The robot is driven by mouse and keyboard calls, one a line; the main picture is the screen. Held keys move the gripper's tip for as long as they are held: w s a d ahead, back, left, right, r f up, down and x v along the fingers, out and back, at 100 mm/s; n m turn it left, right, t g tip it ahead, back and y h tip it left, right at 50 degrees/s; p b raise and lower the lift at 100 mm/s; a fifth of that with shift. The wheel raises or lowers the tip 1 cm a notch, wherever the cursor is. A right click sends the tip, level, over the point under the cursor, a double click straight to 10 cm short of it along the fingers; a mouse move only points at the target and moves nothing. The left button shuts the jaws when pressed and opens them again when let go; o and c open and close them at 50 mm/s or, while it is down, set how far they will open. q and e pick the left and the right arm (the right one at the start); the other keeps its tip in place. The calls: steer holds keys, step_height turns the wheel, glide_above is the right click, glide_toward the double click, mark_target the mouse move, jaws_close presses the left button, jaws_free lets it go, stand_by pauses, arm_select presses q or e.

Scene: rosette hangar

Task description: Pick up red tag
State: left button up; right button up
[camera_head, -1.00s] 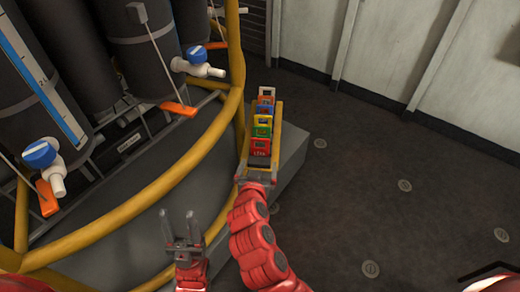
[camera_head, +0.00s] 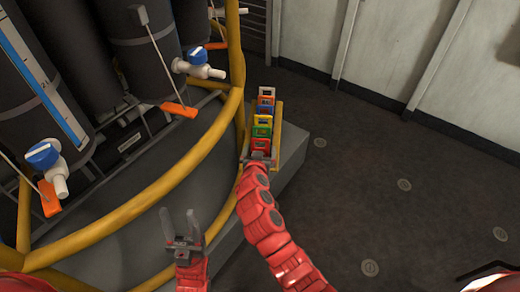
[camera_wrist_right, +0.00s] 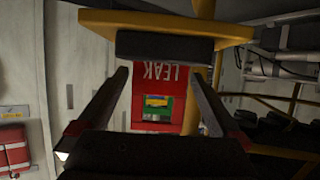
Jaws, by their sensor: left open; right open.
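The red tag (camera_head: 261,144) is the nearest in a row of coloured tags in a yellow-edged holder. In the right wrist view the red tag (camera_wrist_right: 158,95) shows the word LEAK upside down and has a square window. My right gripper (camera_head: 260,156) is at the near end of the holder, close to the red tag. In the wrist view its open fingers (camera_wrist_right: 160,95) stand on either side of the tag; I cannot tell whether they touch it. My left gripper (camera_head: 180,222) is open and empty, apart from the tags, in front of the yellow rail.
Behind the red tag stand green, yellow, blue, orange and white tags (camera_head: 266,98). The holder (camera_head: 278,135) sits on a grey block (camera_head: 291,150). A curved yellow rail (camera_head: 190,160) runs close on the left, before dark cylinders (camera_head: 150,65). The floor to the right is clear.

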mark_target(260, 141)
steer(key=shift+w, duration=0.1)
steer(key=c, duration=1.2)
steer(key=shift+r, duration=0.65)
step_height(260, 141, up, 3)
steer(key=shift+f, duration=0.2)
steer(key=s+a, duration=0.1)
steer(key=s, duration=0.4)
steer(key=s+a+b, duration=0.1)
steer(key=s, duration=0.4)
steer(key=s+a+r, duration=0.1)
steer(key=s, duration=0.4)
steer(key=shift+s+a, duration=0.3)
steer(key=shift+s, duration=0.05)
